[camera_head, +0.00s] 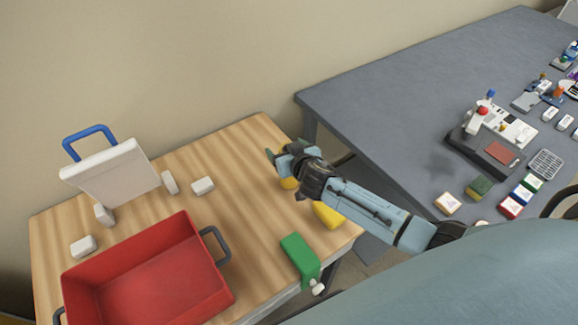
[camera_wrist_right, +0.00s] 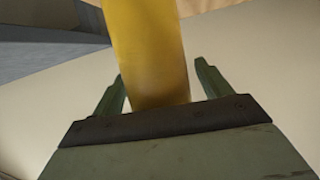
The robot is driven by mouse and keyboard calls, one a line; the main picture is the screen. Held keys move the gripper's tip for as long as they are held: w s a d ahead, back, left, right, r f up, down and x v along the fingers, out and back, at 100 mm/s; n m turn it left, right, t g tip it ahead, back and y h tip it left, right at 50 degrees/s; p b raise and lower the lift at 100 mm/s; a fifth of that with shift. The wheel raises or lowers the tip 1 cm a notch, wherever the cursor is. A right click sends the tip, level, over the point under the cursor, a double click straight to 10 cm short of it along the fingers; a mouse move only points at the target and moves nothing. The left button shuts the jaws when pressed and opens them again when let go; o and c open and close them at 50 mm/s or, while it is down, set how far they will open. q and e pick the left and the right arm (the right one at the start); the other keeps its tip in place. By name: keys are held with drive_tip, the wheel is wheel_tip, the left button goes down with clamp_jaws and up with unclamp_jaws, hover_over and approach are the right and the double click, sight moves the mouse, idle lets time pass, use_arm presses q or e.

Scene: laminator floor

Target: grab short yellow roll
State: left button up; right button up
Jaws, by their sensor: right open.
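Yellow shows in two patches on the wooden table in the head view: a small one (camera_head: 289,183) by my right gripper (camera_head: 282,160), and a larger one (camera_head: 328,214) beside my right forearm. The arm hides what lies between, so I cannot tell whether these are one roll or two. In the right wrist view a smooth yellow roll (camera_wrist_right: 150,45) fills the middle, passing between the two green-grey fingers. The fingers are apart, with gaps visible on both sides of the roll. My left gripper is out of view.
On the wooden table (camera_head: 235,225) are a red tray (camera_head: 150,288), a green piece (camera_head: 300,257), several white blocks (camera_head: 203,186) and a white panel with a blue handle (camera_head: 110,172). A grey table (camera_head: 400,100) at right holds devices and small boxes.

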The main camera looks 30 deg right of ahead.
drive_tip(key=c, duration=1.6)
drive_tip(key=shift+r, duration=0.15)
